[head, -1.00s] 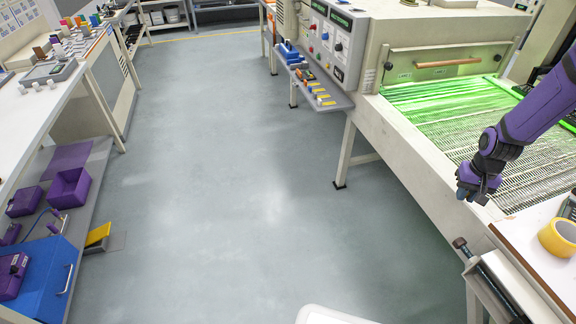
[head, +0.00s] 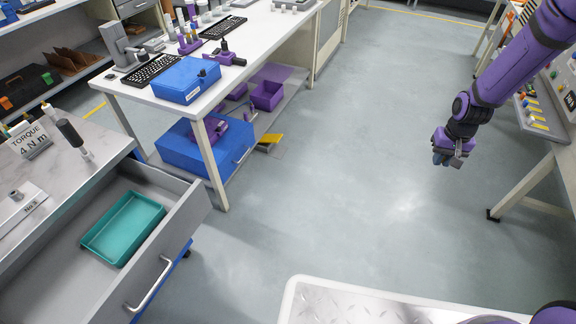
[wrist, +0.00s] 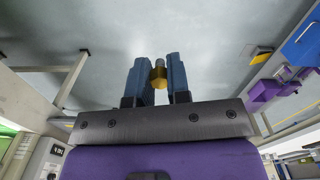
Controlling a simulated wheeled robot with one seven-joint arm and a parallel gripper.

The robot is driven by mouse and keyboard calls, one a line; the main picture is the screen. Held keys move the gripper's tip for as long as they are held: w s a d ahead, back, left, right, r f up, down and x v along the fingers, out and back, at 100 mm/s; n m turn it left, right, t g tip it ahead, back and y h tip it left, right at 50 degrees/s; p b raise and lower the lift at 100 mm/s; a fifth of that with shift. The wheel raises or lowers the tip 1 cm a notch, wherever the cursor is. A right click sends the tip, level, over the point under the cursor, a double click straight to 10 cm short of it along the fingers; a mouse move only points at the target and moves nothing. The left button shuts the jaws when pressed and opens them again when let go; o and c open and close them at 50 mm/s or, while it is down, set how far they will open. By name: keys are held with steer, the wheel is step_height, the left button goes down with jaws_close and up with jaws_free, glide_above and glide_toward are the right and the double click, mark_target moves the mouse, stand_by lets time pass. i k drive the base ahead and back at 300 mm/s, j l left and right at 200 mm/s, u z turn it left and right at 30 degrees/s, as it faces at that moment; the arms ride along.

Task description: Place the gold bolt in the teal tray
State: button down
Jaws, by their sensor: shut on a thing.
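My gripper (wrist: 157,80) is shut on the gold bolt (wrist: 158,76), which sits between the two blue fingers in the wrist view. In the head view my gripper (head: 444,158) hangs over open floor at the right, and the bolt cannot be made out there. The teal tray (head: 112,256) lies in an open grey drawer (head: 188,208) at the lower left, far from my gripper. The tray looks empty.
The drawer's front has a metal handle (head: 150,285). A torque screwdriver (head: 72,136) stands on the bench above it. A white table (head: 130,93) with a blue box (head: 186,80) stands behind. Grey floor (head: 330,190) lies clear between the drawer and my gripper.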

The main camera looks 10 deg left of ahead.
mark_target(140, 224)
steer(key=u, duration=1.65)
